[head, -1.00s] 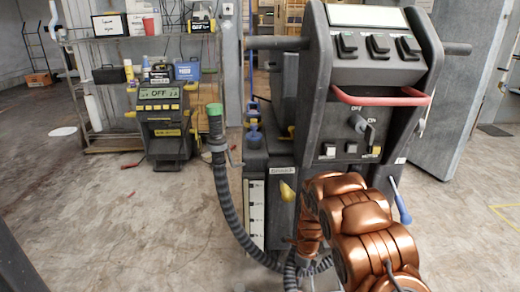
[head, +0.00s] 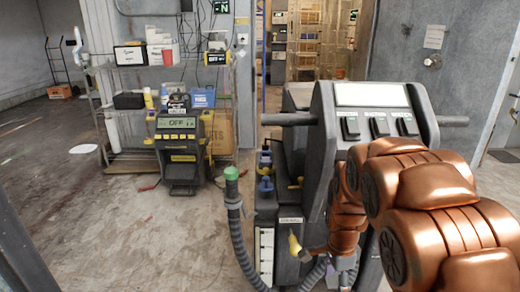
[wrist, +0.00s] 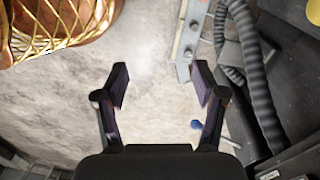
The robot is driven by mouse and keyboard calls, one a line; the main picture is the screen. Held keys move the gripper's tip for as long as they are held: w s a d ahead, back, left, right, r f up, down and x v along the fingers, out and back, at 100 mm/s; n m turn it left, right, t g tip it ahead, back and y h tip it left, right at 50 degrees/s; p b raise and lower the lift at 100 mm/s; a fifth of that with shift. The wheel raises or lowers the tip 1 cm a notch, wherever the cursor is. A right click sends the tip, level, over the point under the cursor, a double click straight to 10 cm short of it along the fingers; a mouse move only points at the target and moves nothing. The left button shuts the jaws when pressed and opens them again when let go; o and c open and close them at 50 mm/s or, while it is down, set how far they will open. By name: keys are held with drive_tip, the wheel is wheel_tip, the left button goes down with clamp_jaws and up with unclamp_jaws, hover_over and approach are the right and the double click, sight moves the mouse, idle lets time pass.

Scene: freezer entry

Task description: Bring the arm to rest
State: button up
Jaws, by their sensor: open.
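My copper arm (head: 430,200) is folded in front of the grey machine (head: 360,95) at the right of the head view. It covers the machine's lower front panel. My gripper (wrist: 162,84) is open and empty in the wrist view, with its two fingers well apart over the stained concrete floor (wrist: 145,120). Nothing lies between the fingers. In the head view I cannot make out the gripper's fingers.
A black ribbed hose (head: 240,230) with a green end stands left of the machine; a ribbed hose (wrist: 262,95) also shows right of the gripper. A charger reading OFF (head: 178,140) stands before a shelf (head: 130,68). The floor at left is mostly clear.

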drive_tip(key=s+a+r+n+p, duration=0.1)
drive_tip(key=s+r+n+p, duration=0.7)
drive_tip(key=r, duration=1)
drive_tip(key=s+r+n+g+p, duration=0.1)
drive_tip(key=s+r+n+p, duration=0.7)
drive_tip(key=s+r+p, duration=0.8)
drive_tip(key=s+r, duration=0.2)
drive_tip(key=s, duration=0.1)
drive_tip(key=shift+s+a+r, duration=0.15)
drive_tip(key=shift+s+a, duration=0.2)
drive_tip(key=shift+s, duration=0.05)
drive_tip(key=shift+c, duration=0.4)
